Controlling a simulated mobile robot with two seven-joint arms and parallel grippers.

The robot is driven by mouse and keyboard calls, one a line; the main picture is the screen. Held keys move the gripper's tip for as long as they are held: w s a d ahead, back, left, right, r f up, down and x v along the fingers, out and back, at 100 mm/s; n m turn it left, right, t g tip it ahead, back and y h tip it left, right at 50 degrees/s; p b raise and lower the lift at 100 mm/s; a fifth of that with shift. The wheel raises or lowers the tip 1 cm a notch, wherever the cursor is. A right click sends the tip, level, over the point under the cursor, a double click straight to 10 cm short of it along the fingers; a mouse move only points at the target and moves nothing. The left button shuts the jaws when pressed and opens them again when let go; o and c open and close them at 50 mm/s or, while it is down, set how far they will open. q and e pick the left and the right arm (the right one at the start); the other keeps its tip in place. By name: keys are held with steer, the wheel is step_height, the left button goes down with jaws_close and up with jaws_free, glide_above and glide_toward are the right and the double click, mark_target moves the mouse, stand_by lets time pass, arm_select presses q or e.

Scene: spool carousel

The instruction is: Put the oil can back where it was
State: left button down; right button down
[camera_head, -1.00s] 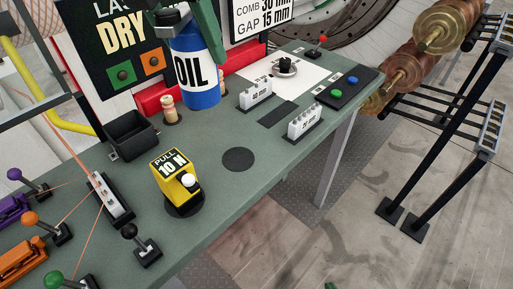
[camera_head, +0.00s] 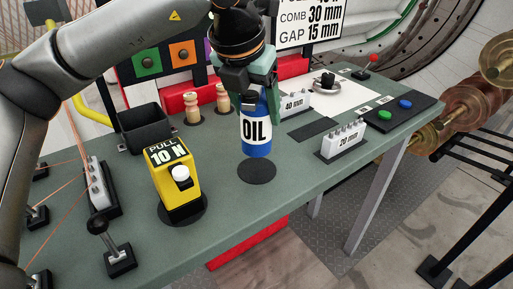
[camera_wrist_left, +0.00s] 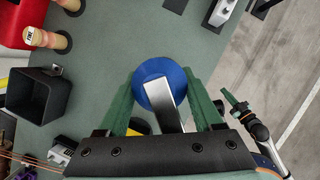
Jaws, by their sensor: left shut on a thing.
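The blue oil can (camera_head: 257,135), with a white OIL label, is upright in my left gripper (camera_head: 254,88). In the head view its base is just behind a dark round pad (camera_head: 257,172) on the green bench. I cannot tell whether the can hovers or touches the bench. In the left wrist view the can (camera_wrist_left: 150,72) sits between the two green fingers, with a pale strip across its top. What looks like my right gripper (camera_wrist_left: 240,106) is small at the right of the left wrist view, away from the can; its opening is unclear.
A yellow PULL 10 N block (camera_head: 174,178) stands left of the pad. A black bin (camera_head: 146,127) and two wooden pegs (camera_head: 192,107) are behind it. White comb blocks, the 20 mm one (camera_head: 343,140) nearest, stand to the right. The bench front by the pad is clear.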

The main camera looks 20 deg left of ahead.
mark_target(257, 133)
arm_select(q)
steer(key=shift+f, duration=2.75)
steer(key=shift+f+b, duration=0.25)
steer(key=shift+b, duration=0.2)
steer(key=shift+c, duration=0.2)
jaws_free()
steer(key=shift+r, duration=0.1)
steer(key=shift+r+p, duration=0.3)
steer(key=shift+p, duration=0.2)
steer(key=v, duration=1.1)
steer(key=shift+s+r, duration=0.2)
steer(key=shift+r, duration=0.1)
